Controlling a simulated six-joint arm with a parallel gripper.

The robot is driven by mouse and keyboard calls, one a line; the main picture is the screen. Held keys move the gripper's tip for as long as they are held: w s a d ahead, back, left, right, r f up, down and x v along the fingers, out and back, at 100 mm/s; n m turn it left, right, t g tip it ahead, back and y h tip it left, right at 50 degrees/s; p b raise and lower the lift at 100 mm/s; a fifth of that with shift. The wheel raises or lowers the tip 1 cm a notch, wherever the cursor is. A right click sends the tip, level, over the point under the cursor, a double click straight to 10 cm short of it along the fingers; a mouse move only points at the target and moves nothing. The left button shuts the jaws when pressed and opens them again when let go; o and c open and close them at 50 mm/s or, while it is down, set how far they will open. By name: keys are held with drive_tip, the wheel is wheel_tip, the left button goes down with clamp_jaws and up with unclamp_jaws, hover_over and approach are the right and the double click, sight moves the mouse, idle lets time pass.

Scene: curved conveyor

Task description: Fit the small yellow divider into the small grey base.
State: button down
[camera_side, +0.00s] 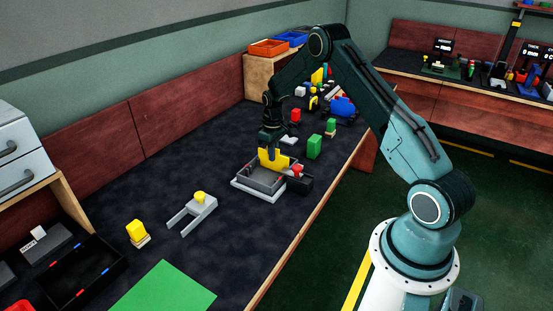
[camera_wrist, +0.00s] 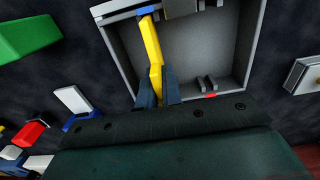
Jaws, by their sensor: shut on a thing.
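The small yellow divider (camera_side: 273,158) is held upright by my gripper (camera_side: 270,147) over the small grey base (camera_side: 250,178). In the wrist view the divider (camera_wrist: 151,42) runs between my two dark blue fingers (camera_wrist: 158,92), which are shut on it. The base (camera_wrist: 248,45) is an open grey tray; its far end shows a blue mark close to the divider's far end, and a red mark lies at the near wall. The divider's lower edge is hidden in the side view. I cannot tell whether it touches the base floor or sits in the slots.
A grey forked part (camera_side: 193,214) and a yellow block (camera_side: 136,230) lie to the left. The dark tabletop between them is clear.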

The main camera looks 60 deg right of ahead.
drive_tip(key=c, duration=1.6)
unclamp_jaws()
drive_tip(key=shift+o, duration=0.2)
wheel_tip(320, 180, up, 11)
drive_tip(key=shift+f, duration=0.1)
drive_tip(key=shift+r, duration=0.7)
